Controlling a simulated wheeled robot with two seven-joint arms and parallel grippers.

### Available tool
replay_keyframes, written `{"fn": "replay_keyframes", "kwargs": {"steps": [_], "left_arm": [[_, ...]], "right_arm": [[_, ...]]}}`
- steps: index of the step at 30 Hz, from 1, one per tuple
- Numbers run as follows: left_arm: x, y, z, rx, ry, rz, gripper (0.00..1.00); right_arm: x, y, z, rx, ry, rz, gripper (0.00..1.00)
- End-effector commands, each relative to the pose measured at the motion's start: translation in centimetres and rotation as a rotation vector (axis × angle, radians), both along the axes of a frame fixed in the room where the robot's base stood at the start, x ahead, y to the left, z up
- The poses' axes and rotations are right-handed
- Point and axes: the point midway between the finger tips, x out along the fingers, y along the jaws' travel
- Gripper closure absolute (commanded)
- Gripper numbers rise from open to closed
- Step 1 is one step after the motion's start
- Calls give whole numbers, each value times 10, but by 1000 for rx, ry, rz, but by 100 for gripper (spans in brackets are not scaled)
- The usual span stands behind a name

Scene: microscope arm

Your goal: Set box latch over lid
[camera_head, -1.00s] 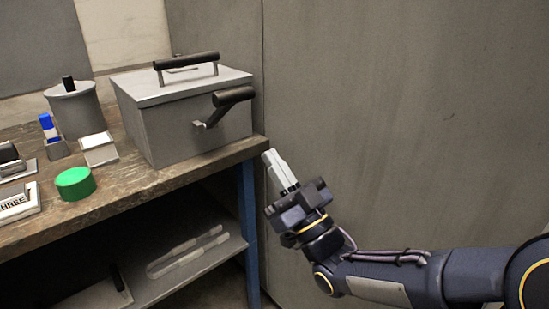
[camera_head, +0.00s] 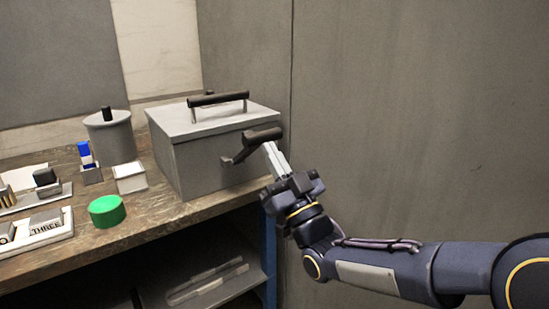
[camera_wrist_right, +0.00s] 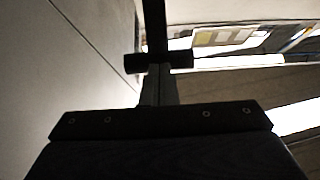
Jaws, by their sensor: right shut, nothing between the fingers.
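The grey metal box (camera_head: 213,165) stands at the right end of the workbench, with its lid (camera_head: 212,119) down. The box latch (camera_head: 262,135) is a dark grip on a lever at the box's front, sticking out to the right below the lid's edge. My right gripper (camera_head: 269,149) is shut and empty, its fingertips just under the grip's right part. In the right wrist view the latch grip (camera_wrist_right: 160,61) crosses right at the tips of the fingers (camera_wrist_right: 160,88); whether they touch cannot be told. My left gripper is not in view.
A green cylinder (camera_head: 107,211), a white-topped block (camera_head: 130,178), a blue-topped item (camera_head: 86,153) and a lidded grey canister (camera_head: 110,138) stand left of the box on the bench (camera_head: 165,210). A grey wall panel (camera_head: 410,120) is behind my right arm; the space before it is clear.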

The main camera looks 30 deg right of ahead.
Motion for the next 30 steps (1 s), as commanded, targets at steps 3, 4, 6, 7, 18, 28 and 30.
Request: {"fn": "replay_keyframes", "kwargs": {"steps": [3, 4, 6, 7, 18, 28, 30], "left_arm": [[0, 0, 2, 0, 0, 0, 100], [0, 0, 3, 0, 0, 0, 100], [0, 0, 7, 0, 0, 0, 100], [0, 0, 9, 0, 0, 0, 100], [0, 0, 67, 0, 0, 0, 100], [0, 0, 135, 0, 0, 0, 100], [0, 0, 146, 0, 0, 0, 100]], "right_arm": [[0, 0, 2, 0, 4, 0, 100], [0, 0, 3, -1, 7, 0, 100], [1, 0, 6, -1, 19, 0, 100], [1, 0, 8, -2, 25, 0, 100], [23, 2, 50, -21, 251, 0, 100], [62, 5, 84, -43, 555, 2, 100], [71, 6, 88, -48, 614, 2, 100]]}}
